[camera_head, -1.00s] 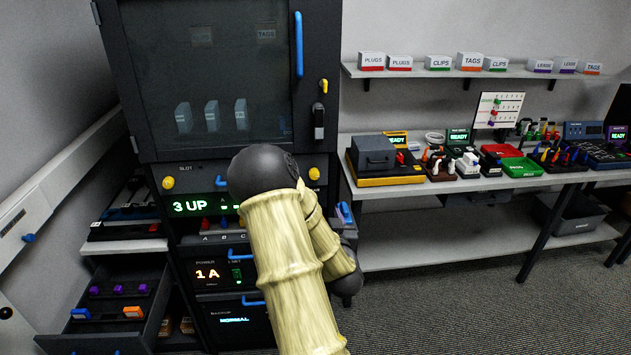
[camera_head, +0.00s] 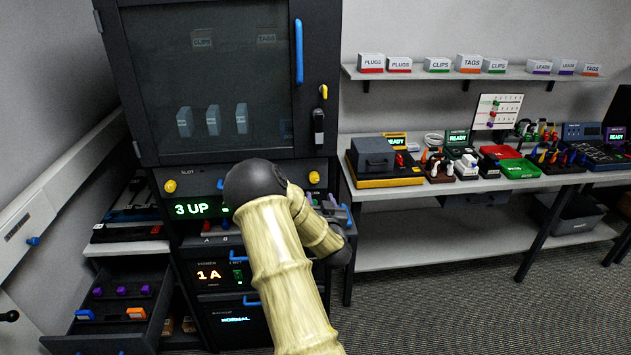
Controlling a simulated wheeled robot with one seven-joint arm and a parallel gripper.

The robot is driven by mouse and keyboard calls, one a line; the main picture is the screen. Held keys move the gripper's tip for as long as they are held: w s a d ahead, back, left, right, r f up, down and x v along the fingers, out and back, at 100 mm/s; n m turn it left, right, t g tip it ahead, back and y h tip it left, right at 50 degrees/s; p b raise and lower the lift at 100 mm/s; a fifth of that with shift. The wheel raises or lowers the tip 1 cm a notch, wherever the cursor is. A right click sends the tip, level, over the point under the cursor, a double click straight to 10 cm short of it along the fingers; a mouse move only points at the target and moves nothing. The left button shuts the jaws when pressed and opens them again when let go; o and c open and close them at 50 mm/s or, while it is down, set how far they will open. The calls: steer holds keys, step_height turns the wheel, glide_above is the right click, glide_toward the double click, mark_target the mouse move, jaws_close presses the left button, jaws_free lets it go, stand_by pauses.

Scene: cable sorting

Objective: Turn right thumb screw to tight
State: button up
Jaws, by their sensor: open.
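The right thumb screw (camera_head: 314,178) is a yellow knob on the dark slot panel of the rack, just right of and above my arm's dark joint. A matching yellow left thumb screw (camera_head: 170,186) sits at the panel's other end. How tight the right screw is cannot be read from this view.
A glass-fronted cabinet door (camera_head: 215,85) with a blue handle (camera_head: 298,50) is above the panel. An open drawer (camera_head: 110,310) juts out at lower left. A bench (camera_head: 400,190) with trays and devices stands right of the rack. Carpet at lower right is clear.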

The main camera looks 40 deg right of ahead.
mark_target(314, 180)
steer(key=p+x, duration=0.2)
steer(key=x, duration=0.6)
steer(key=shift+w+d, duration=0.2)
steer(key=shift+w, duration=0.15)
steer(key=shift+f, duration=0.1)
steer(key=c, duration=1)
steer(key=shift+o, duration=0.2)
